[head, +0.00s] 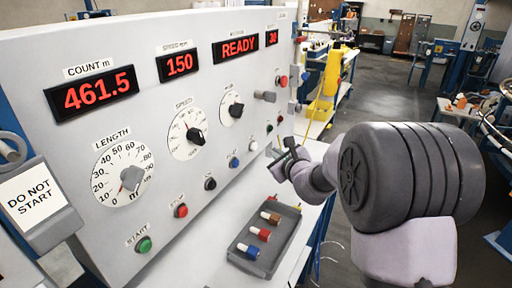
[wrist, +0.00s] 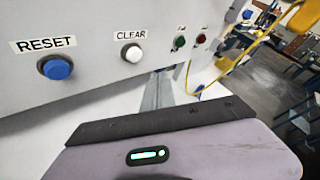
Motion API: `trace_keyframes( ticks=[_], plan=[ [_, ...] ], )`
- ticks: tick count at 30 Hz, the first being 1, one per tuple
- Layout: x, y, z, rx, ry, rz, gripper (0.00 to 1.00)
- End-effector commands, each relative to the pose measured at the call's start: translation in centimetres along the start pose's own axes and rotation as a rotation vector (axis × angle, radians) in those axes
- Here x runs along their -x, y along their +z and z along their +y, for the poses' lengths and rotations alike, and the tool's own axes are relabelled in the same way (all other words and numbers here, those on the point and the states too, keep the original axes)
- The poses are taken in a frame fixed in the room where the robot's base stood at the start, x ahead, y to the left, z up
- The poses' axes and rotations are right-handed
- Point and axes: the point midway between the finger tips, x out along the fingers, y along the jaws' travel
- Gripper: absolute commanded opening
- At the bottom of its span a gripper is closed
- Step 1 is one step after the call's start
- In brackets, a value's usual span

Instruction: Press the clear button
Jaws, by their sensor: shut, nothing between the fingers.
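The clear button is a round white button under the CLEAR label, in the wrist view (wrist: 133,53), on the light grey panel. It also shows small in the head view (head: 253,146). My gripper (head: 281,157) is dark and shut, with nothing in it. It is just right of the clear button in the head view and looks apart from it; the exact gap is hard to tell. In the wrist view the clear button is unobstructed, above the gripper body.
The blue RESET button (wrist: 57,67) is left of the clear button. Green (wrist: 179,42) and red (wrist: 200,38) buttons are to the right. A grey tray (head: 238,243) with several coloured pieces lies below the panel. A DO NOT START sign (head: 37,197) hangs at left.

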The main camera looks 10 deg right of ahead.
Motion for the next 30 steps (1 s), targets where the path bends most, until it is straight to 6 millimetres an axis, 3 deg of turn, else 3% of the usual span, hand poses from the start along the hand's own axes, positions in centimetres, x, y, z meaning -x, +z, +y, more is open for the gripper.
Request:
trace_keyframes(
  ticks=[9, 30],
  plan=[
    [-2.1, 1.5, 1.6, 0.0, 0.001, 0.0, 0.0],
    [-2.3, 1.7, 1.7, 0.0, 0.001, 0.0, 0.0]
  ],
)
